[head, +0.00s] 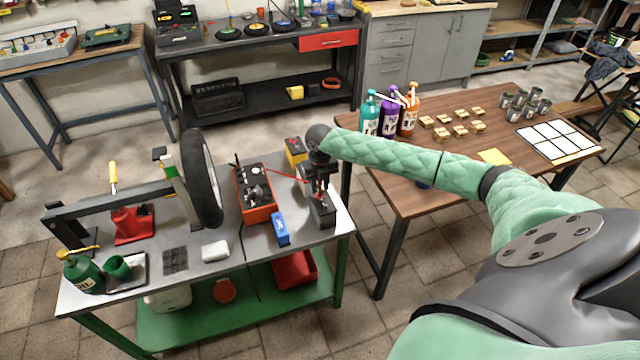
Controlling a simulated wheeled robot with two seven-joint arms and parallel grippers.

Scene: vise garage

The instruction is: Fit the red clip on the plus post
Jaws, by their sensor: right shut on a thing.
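My right gripper (321,186) reaches in from the right and points down over the dark battery (322,214) at the right end of the steel workbench. It is shut on the red clip, which is mostly hidden by the fingers at this size. A thin red cable (283,179) runs to it from the orange and black charger (254,192) left of the battery. The clip is at or just above the battery top; I cannot tell whether it touches the plus post. The posts are too small to make out. My left gripper is out of view.
A blue box (280,229) lies in front of the charger, and a yellow and black box (296,150) stands behind the gripper. A wheel (201,178) in a stand fills the bench's middle. A wooden table (425,200) with bottles stands to the right.

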